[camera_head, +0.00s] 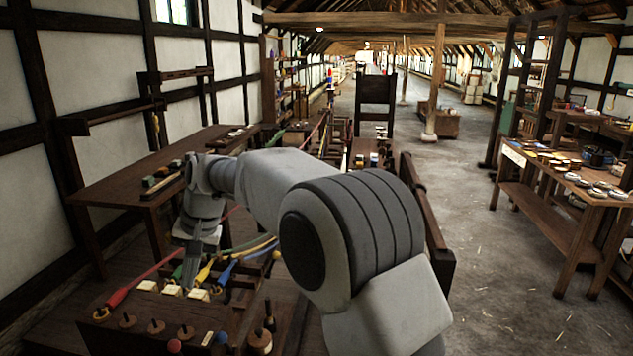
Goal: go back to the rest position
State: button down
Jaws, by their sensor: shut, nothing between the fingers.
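My gripper (190,268) points down over the near end of the dark wooden bench at the lower left, among coloured tools or rope ends. Its fingers look closed with nothing between them. It is close to a row of pale blocks (172,289) on the bench; I cannot tell whether it touches them. My grey arm reaches across the middle of the view and hides part of the bench and what lies behind it.
A red-handled piece (117,297) lies left of the gripper, yellow (203,274) and blue (226,273) ones right. A side table (110,186) stands along the left wall. A loaded workbench (548,202) stands at right.

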jog(key=s+d+r+m+t+h, duration=0.1)
jog(key=s+d+r+t, duration=0.3)
jog(key=d, duration=0.9)
jog(key=s+d+r+g, duration=0.15)
jog(key=d+r, duration=0.45)
jog(key=d, duration=0.6)
jog(key=s+d+f+m+t+h, duration=0.1)
jog(key=s+d+f+t+h, duration=0.1)
jog(key=s+d, duration=1.5)
notch_tip(320, 180, down, 2)
jog(key=shift+d+f+t+h, duration=0.15)
jog(key=shift+d+t+h, duration=0.1)
jog(key=shift+t+h, duration=0.25)
jog(key=shift+a, duration=0.2)
